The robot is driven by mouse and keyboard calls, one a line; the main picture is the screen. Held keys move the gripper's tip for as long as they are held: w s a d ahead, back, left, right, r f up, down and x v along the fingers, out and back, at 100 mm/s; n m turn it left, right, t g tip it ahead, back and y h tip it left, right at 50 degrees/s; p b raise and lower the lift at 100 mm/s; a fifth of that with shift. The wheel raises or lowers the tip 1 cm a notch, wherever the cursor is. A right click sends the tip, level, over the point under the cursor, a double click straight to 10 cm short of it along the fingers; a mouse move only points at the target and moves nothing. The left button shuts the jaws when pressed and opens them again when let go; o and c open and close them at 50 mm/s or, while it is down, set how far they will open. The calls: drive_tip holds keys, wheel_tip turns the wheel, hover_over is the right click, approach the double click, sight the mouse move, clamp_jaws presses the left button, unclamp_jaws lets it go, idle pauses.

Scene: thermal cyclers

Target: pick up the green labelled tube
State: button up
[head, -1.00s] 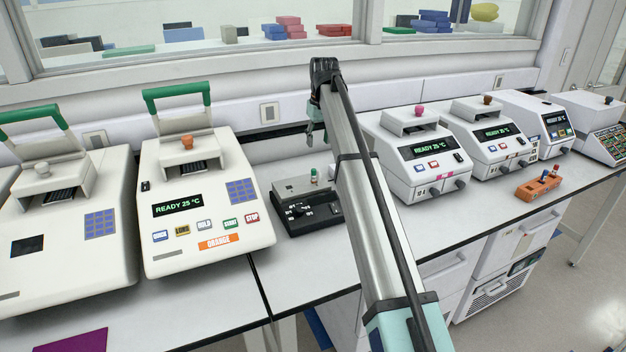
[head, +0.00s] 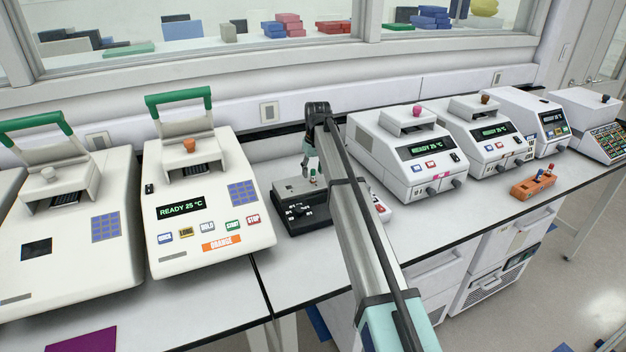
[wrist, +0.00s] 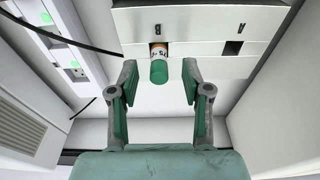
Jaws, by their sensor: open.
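A small tube with a green end (wrist: 158,71) and a white and orange label stands in a slot of a light block in the wrist view. In the head view a small tube (head: 313,177) shows on the grey and black bench device (head: 305,212), just under my gripper. My gripper (head: 309,165) is open and points down over that device. In the wrist view my gripper (wrist: 159,78) has its two fingers apart, with the green end lined up in the gap. No finger visibly touches the tube. The depth between them is hard to tell.
A white cycler with an orange knob (head: 190,147) stands to the left. A white cycler with a pink knob (head: 416,110) stands to the right. An orange rack (head: 533,187) with tubes lies farther right. In the wrist view an empty square hole (wrist: 233,47) is beside the tube.

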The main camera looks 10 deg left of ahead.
drive_tip(key=shift+w+f, duration=0.15)
drive_tip(key=shift+f, duration=0.7)
drive_tip(key=c, duration=0.9)
clamp_jaws()
drive_tip(key=shift+r, duration=0.15)
